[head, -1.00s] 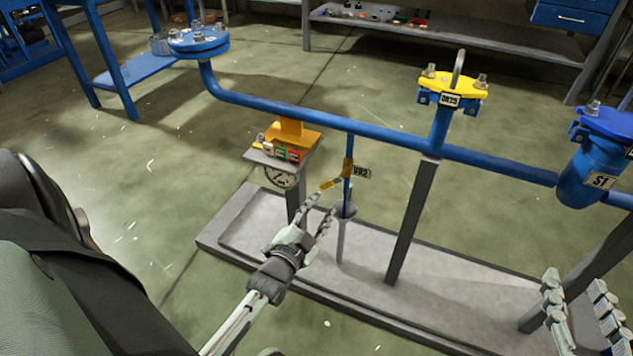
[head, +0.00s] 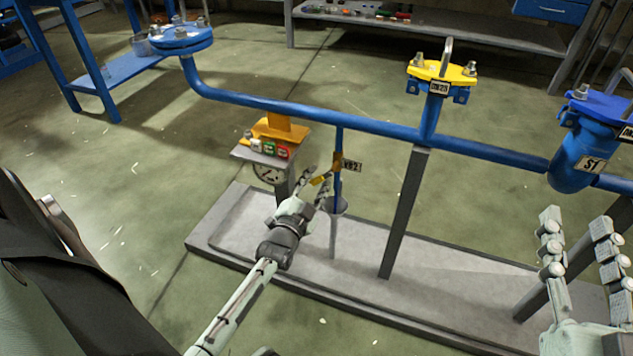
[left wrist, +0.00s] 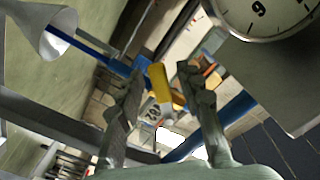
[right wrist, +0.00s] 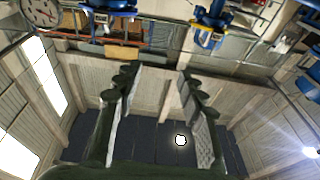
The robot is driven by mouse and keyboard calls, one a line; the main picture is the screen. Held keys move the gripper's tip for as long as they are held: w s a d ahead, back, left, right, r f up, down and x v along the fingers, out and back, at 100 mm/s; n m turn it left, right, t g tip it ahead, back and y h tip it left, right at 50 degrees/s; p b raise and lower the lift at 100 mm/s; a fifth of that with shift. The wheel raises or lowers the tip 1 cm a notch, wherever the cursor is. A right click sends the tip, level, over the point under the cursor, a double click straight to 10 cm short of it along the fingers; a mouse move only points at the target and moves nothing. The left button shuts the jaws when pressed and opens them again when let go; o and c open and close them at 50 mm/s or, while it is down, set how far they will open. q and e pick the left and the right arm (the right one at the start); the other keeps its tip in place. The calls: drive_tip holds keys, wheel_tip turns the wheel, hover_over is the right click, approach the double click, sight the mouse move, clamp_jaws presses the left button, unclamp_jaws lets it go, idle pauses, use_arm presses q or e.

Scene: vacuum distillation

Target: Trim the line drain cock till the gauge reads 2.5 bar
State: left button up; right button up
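The drain cock is on a thin blue pipe (head: 338,150) and has a yellow lever (head: 321,180). A small tag (head: 352,166) hangs beside it. The round gauge (head: 268,173) sits left of the cock, and its reading is too small to tell. The left wrist view shows only part of the gauge face (left wrist: 262,14). My left gripper (head: 319,184) is at the lever with its fingers apart. In the left wrist view, the yellow lever (left wrist: 159,85) lies between the fingers; contact cannot be told. My right gripper (head: 576,232) is open and empty at the right.
A grey funnel (head: 334,205) stands under the thin pipe. A blue main pipe (head: 385,126) crosses above, with a yellow flange (head: 442,72) and a blue strainer (head: 580,165). Grey posts rise from the base plate (head: 440,295). The floor at left is clear.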

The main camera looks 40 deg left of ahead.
use_arm(q)
clamp_jaws()
idle(0.4)
